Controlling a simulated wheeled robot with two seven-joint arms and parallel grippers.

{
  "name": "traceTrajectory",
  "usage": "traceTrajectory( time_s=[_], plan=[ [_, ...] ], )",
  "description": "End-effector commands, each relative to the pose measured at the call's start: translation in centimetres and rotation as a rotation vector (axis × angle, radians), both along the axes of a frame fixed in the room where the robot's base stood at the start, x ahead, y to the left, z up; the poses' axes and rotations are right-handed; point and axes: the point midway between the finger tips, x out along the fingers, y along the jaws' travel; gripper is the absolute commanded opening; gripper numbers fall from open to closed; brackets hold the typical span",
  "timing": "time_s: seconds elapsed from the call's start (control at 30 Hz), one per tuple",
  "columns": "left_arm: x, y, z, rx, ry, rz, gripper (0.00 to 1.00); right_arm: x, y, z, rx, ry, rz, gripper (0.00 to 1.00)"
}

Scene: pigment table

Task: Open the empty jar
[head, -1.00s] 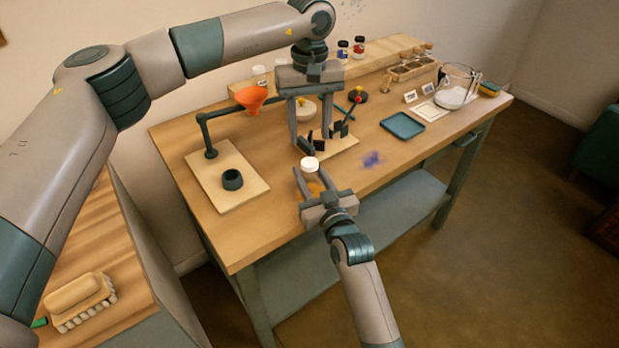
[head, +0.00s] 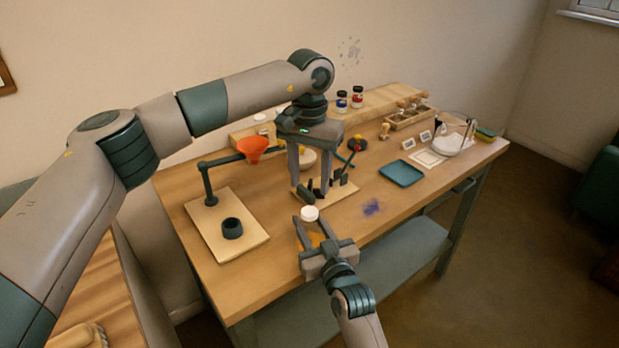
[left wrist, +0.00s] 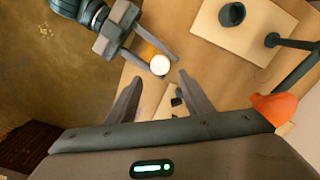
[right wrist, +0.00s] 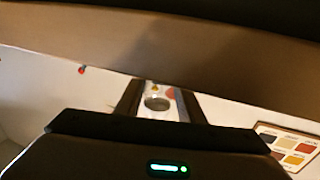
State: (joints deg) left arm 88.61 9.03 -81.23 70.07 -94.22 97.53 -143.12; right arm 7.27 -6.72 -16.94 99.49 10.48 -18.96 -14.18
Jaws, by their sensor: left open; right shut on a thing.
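The jar with a white lid (head: 310,213) is held upright between the fingers of my right gripper (head: 313,220), near the table's front edge. The lid also shows in the left wrist view (left wrist: 160,65), just beyond the fingertips of my left gripper (left wrist: 159,78). My left gripper, also in the head view (head: 318,192), is open and empty, pointing down, slightly behind and above the jar. The lid appears apart from its fingers. In the right wrist view a round grey part (right wrist: 157,103) shows between my right fingers; most of the jar is hidden.
An orange funnel (head: 252,148) on a stand and a dark cup (head: 232,228) on a pale board are at the left. A blue powder stain (head: 373,207) marks otherwise clear tabletop.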

Motion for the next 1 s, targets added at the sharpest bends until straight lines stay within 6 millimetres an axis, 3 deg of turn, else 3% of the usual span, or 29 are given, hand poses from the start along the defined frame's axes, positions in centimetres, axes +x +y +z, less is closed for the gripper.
traceTrajectory(
  time_s=[0.2, 0.67, 1.0],
  plan=[
    [0.0, 0.0, -0.1, 0.001, 0.000, -0.123, 0.47, 0.0, 0.0, 0.0, 0.000, 0.001, 0.000, 0.00],
    [0.0, 0.0, -0.2, 0.000, 0.001, -0.136, 0.47, 0.0, 0.0, 0.0, 0.000, 0.001, 0.000, 0.00],
    [0.0, 0.0, -3.0, 0.000, 0.002, -0.135, 0.47, 0.0, 0.0, 0.0, 0.000, 0.001, 0.000, 0.00]
  ],
)
